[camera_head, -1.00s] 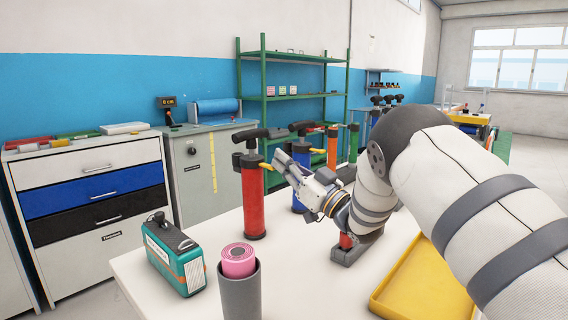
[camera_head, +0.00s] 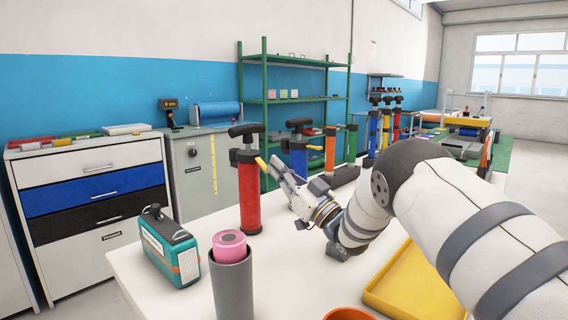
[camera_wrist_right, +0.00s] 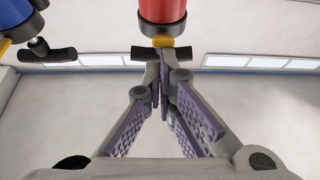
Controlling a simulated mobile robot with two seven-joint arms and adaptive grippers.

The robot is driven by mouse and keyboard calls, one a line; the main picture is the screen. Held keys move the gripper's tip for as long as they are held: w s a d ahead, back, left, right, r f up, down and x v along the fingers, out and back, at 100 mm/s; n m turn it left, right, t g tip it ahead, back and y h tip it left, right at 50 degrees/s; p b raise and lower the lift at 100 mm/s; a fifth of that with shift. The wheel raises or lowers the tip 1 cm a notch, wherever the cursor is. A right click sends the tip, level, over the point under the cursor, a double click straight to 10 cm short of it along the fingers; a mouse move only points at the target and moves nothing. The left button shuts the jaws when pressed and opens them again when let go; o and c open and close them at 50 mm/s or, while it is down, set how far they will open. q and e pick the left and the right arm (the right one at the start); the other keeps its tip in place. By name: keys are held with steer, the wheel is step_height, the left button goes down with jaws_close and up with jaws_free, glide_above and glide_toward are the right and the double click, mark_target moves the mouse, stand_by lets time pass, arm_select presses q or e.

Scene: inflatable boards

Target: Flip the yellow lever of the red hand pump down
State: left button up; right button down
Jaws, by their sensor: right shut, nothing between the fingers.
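The red hand pump (camera_head: 250,195) stands upright on the white table, with a black T-handle (camera_head: 246,129) on top. Its small yellow lever (camera_head: 261,163) sticks out on the right near the top and slants down to the right. My right gripper (camera_head: 274,160) is shut and empty, its fingertips just right of the lever; I cannot tell if they touch. In the wrist view, the red pump (camera_wrist_right: 162,10) is at the top, with the yellow lever (camera_wrist_right: 163,41) right beyond the closed fingertips (camera_wrist_right: 162,66). My left gripper is not in view.
A blue pump (camera_head: 299,158) and an orange pump (camera_head: 330,150) stand behind my right gripper. A teal box (camera_head: 170,250) and a grey cup with a pink roll (camera_head: 232,285) are at front left. A yellow tray (camera_head: 415,285) lies at right, an orange bowl (camera_head: 350,314) at the bottom edge.

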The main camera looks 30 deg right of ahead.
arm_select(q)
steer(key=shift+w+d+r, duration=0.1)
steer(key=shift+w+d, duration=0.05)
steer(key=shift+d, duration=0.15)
arm_select(e)
steer(key=s+d+f, duration=0.1)
steer(key=s+d, duration=0.2)
steer(key=s, duration=0.4)
steer(key=s+d+f, duration=0.1)
steer(key=s+d, duration=0.2)
steer(key=s, duration=0.5)
steer(key=shift+s+f, duration=0.2)
steer(key=shift+f, duration=0.1)
steer(key=shift+d, duration=0.15)
